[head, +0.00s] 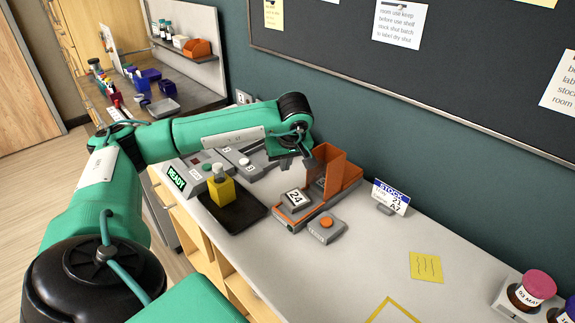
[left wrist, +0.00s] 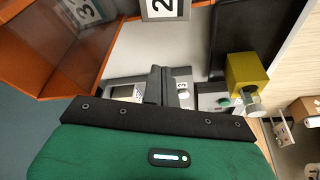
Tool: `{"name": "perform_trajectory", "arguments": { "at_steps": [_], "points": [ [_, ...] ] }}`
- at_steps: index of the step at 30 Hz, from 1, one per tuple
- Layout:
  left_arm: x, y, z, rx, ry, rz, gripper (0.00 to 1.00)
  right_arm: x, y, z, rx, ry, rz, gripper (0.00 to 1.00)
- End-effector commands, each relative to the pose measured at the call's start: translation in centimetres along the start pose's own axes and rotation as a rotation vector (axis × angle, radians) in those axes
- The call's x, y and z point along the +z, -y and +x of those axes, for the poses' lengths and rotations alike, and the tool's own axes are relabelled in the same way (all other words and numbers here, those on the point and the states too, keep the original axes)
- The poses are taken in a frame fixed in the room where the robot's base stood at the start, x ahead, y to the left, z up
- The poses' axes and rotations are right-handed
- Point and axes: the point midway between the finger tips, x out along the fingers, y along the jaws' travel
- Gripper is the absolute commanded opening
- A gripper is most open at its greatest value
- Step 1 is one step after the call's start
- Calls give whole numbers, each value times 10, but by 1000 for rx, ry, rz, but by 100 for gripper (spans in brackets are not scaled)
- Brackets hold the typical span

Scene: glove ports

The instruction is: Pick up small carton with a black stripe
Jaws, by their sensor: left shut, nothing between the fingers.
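I cannot make out a small carton with a black stripe in either view. My left gripper (head: 290,162) is above the back of the bench, just left of the open-topped orange bin (head: 327,165). Its fingers are shut and empty; they also show in the left wrist view (left wrist: 155,84). The orange bin (left wrist: 45,60) is at the upper left there, with a card inside marked 3. My arm and gripper hide part of the bench behind them. My right gripper is not in view.
A yellow bottle (head: 221,186) stands on a black mat (head: 240,212). A grey-orange block marked 24 (head: 296,198) and a button box (head: 326,229) are in front of the bin. A STOCK sign (head: 390,196) stands to the right, with clear bench around the yellow note (head: 426,266).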

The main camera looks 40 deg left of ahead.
Motion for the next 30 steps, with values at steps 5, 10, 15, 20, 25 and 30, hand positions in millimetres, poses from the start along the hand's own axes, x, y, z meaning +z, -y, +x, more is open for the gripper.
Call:
{"name": "perform_trajectory", "arguments": {
  "at_steps": [5,10,15,20,25,30],
  "points": [
    [2,0,39,-1,0,-1,0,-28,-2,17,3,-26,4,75],
    [2,0,66,0,0,-1,0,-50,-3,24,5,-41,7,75],
    [25,0,49,1,0,3,0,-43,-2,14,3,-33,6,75],
    [36,0,46,0,1,2,0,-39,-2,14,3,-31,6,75],
    [39,0,46,0,1,1,0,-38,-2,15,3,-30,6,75],
    [39,0,46,1,1,1,0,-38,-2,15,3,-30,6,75]
  ]
}}
